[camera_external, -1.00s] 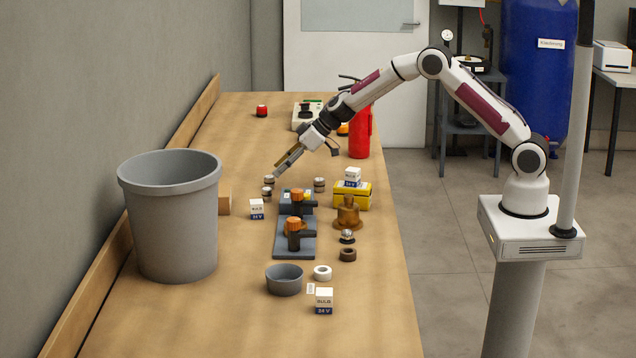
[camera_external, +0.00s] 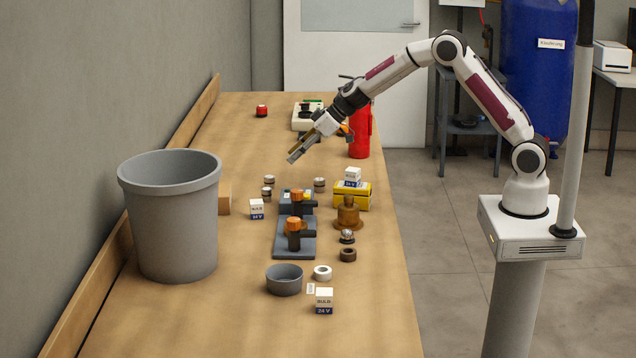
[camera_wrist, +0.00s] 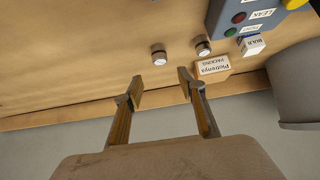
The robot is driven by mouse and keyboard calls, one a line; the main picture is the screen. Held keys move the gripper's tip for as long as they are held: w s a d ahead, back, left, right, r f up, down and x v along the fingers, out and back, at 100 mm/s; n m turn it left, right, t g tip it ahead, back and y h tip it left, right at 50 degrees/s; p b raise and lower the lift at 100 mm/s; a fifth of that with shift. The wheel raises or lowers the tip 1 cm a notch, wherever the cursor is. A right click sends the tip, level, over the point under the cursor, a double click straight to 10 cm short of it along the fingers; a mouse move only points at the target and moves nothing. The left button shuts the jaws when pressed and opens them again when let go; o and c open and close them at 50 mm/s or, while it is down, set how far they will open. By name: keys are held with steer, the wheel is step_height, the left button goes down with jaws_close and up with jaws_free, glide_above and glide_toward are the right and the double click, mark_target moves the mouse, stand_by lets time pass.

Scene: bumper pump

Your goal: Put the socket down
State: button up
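Two small round metal pieces, which look like sockets, stand upright on the wooden bench: one farther back (camera_external: 269,180) and one nearer the camera (camera_external: 267,192). In the wrist view they are a left piece (camera_wrist: 159,56) and a right piece (camera_wrist: 203,46), apart from each other. A third similar piece (camera_external: 319,185) stands to their right. I cannot tell which one the task means. My gripper (camera_external: 292,159) is above the bench, up and to the right of the two pieces. In the wrist view its fingers (camera_wrist: 160,81) are spread with nothing between them.
A grey bin (camera_external: 170,225) stands at the left. A bulb box (camera_external: 257,209), a grey fixture with orange-topped parts (camera_external: 295,245) and a yellow box (camera_external: 364,196) stand nearer the camera. A red cylinder (camera_external: 360,140) stands right of my gripper.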

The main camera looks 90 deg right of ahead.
stand_by(0.5)
steer(key=s+a+r+m+t+h, duration=0.1)
steer(key=s+r+h, duration=0.1)
steer(key=r, duration=0.6)
steer(key=s+a+r+t+h, duration=0.1)
steer(key=s+r, duration=0.1)
steer(key=r, duration=0.6)
steer(key=s+a+r+m+h, duration=0.1)
steer(key=s+r, duration=0.2)
steer(key=s, duration=0.3)
steer(key=s+r+h, duration=0.1)
steer(key=s+r, duration=0.3)
steer(key=s, duration=0.2)
steer(key=s+a+f+g+y, duration=0.1)
steer(key=s+a+f, duration=0.2)
steer(key=s, duration=0.7)
steer(key=s+a+f+n+g+y, duration=0.1)
steer(key=s+a+f+g+y, duration=0.1)
steer(key=s+a, duration=0.6)
steer(key=s+a+f+n+g+y, duration=0.1)
steer(key=s+a+f, duration=0.4)
steer(key=s, duration=0.9)
steer(key=shift+a+g+y, duration=0.5)
steer(key=shift+a+g, duration=0.2)
steer(key=shift+a, duration=0.05)
steer(key=shift+o, duration=0.5)
